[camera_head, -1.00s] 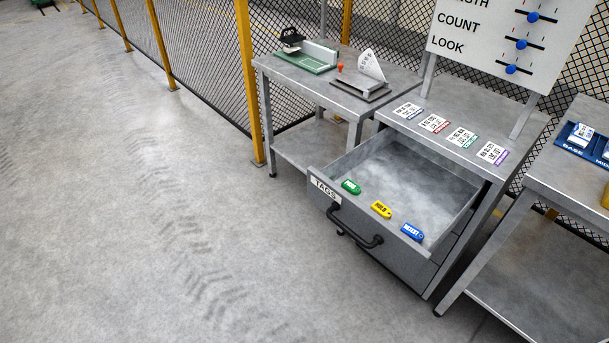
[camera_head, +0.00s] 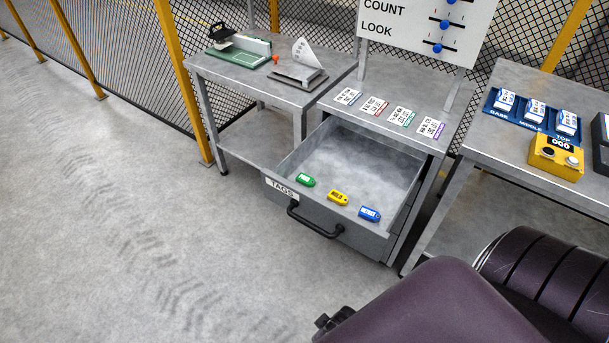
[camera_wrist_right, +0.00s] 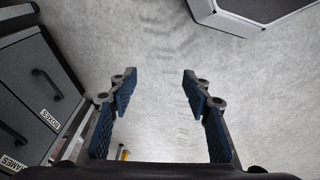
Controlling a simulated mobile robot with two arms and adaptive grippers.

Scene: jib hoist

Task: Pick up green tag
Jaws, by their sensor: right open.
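The green tag (camera_head: 306,180) lies in the open drawer (camera_head: 392,193) labelled TAGS, near its front left corner. A yellow tag (camera_head: 338,198) and a blue tag (camera_head: 369,213) lie to its right along the drawer front. My right gripper (camera_wrist_right: 155,82) is open and empty in the right wrist view, above bare floor; no tag shows between its fingers. In the head view my right arm fills the lower right, apart from the drawer. My left gripper is not in view.
The black drawer handle (camera_head: 315,220) sticks out in front. Printed cards (camera_head: 402,116) lie on the cabinet top below a slider board (camera_head: 425,25). A right-hand table holds a blue tray (camera_head: 497,114) and a yellow counter box (camera_head: 556,157). The floor at left is clear.

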